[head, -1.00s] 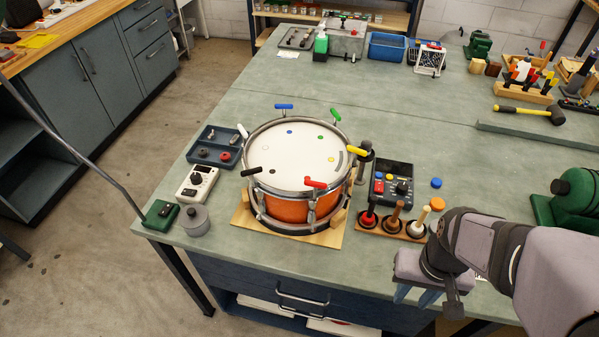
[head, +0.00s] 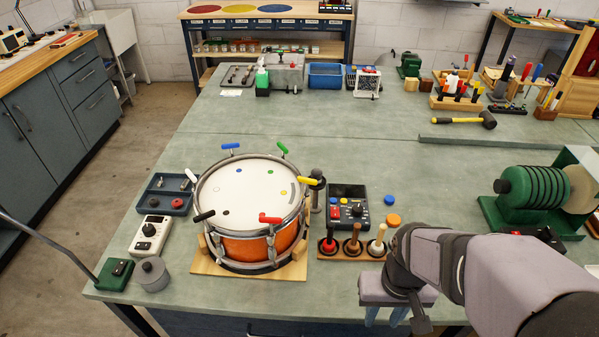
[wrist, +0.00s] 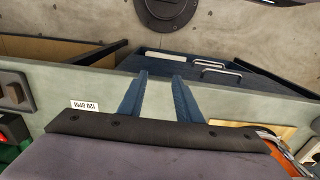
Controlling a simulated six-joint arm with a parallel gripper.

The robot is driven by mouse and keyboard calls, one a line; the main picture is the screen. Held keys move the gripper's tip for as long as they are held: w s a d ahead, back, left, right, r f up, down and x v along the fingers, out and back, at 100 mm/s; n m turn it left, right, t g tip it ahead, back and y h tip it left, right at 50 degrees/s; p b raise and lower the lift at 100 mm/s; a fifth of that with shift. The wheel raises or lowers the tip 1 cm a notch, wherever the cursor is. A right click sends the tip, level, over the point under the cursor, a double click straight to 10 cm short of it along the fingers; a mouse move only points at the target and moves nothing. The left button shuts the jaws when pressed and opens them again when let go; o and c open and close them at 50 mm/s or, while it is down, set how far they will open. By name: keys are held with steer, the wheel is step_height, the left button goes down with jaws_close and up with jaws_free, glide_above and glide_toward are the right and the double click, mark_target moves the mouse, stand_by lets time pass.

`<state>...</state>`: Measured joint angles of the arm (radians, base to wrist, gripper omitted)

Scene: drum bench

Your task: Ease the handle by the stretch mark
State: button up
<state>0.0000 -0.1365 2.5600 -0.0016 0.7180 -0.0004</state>
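A drum (head: 252,205) with a white head and orange shell stands on a wooden board. T-handles in several colours stand around its rim, among them a yellow one (head: 309,181), a red one (head: 270,219), a black one (head: 204,216), a blue one (head: 230,146) and a green one (head: 282,147). Coloured dots lie on the head. A faint grey curved mark (head: 295,191) shows near the rim beside the yellow handle. My gripper (head: 384,318) is at the bench's front edge, right of the drum. In the wrist view its blue fingers (wrist: 160,73) are apart and empty.
A stand of coloured-handled tools (head: 352,250) and a dark control box (head: 348,206) sit between drum and arm. A dark tray (head: 166,194), white meter (head: 150,236) and grey canister (head: 152,274) stand left. A green machine (head: 530,195) is at right. The mid-bench is clear.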

mark_target(306, 179)
steer(key=shift+c, duration=0.4)
